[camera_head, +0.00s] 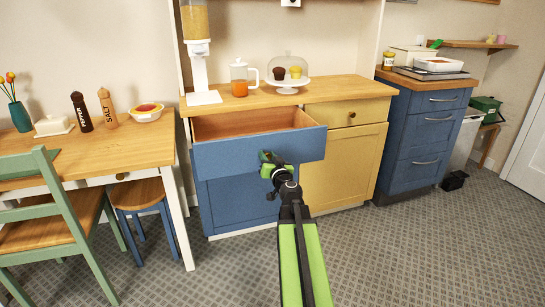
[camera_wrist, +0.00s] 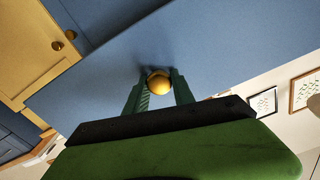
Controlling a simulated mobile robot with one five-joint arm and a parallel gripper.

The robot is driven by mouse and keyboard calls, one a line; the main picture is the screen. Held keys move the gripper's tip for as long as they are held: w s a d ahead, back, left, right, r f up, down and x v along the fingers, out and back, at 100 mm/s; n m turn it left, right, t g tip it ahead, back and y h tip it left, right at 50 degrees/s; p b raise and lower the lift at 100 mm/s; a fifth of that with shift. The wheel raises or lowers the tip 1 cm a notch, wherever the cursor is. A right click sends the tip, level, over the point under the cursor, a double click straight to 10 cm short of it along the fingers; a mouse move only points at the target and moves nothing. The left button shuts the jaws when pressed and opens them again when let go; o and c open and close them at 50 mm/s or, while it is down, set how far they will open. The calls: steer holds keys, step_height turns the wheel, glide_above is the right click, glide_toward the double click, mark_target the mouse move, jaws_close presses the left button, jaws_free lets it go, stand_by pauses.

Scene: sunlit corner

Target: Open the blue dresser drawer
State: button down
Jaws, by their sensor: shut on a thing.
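The blue dresser drawer (camera_head: 235,153) stands pulled out from the dresser, and its wooden inside (camera_head: 245,124) shows from above. Its blue front also shows in the wrist view (camera_wrist: 215,40). My gripper (camera_head: 268,161) is at the drawer front, right of its middle. In the wrist view my gripper (camera_wrist: 159,88) is shut on the round brass knob (camera_wrist: 159,82), one finger on each side. In the head view the knob is hidden by my gripper.
The dresser top (camera_head: 340,90) holds a jug (camera_head: 240,80) and a glass dome with muffins (camera_head: 288,72). A yellow drawer (camera_head: 345,114) and door (camera_head: 340,165) are to the right. A table (camera_head: 90,150), green chair (camera_head: 65,225) and blue stool (camera_head: 140,195) stand left. Carpet is clear at right.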

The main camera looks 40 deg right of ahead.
steer(key=shift+s, duration=0.3)
steer(key=c, duration=1.1)
jaws_free()
steer(key=shift+o, duration=0.2)
